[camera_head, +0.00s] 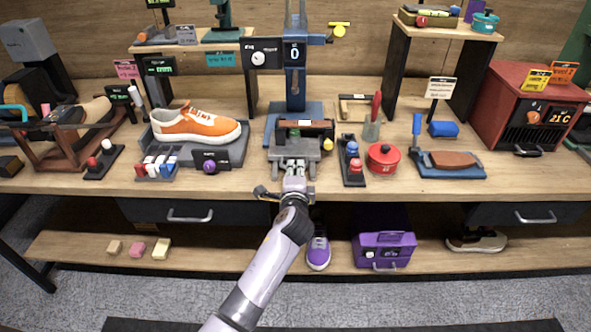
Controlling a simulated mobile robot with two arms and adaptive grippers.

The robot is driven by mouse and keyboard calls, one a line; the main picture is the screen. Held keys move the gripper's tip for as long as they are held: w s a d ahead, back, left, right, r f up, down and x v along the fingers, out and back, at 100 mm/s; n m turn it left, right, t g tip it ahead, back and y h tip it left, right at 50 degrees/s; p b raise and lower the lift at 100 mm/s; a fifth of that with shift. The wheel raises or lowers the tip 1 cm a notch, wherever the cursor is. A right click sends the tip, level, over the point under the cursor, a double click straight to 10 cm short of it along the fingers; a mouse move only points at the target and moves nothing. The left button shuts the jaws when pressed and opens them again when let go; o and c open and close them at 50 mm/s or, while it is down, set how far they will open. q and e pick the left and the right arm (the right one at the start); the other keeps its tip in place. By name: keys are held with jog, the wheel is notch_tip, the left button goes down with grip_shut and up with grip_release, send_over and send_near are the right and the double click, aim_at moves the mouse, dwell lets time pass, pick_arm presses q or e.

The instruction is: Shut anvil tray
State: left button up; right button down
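The anvil tray (281,154) is a grey block at the front of the blue press (295,92), near the middle of the bench's front edge. It sticks out forward of the press base. A dark bar with an orange-brown part (318,129) lies across the press just behind it. My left gripper (295,164) reaches in from below, with its fingertips at the tray's front edge. Contact and finger spacing are too small to judge. My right gripper is not in view.
An orange sneaker (196,124) on a grey stand is to the left. A dark rack with red and blue bottles (352,165) and a red pot (383,158) stand close on the right. Drawers (190,211) and a lower shelf (210,250) lie below the bench top.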

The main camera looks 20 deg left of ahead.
pick_arm(q)
jog(key=shift+w+a+f, duration=0.1)
jog(key=shift+w+a, duration=0.1)
jog(key=shift+w, duration=0.35)
jog(key=shift+c, duration=0.4)
grip_shut()
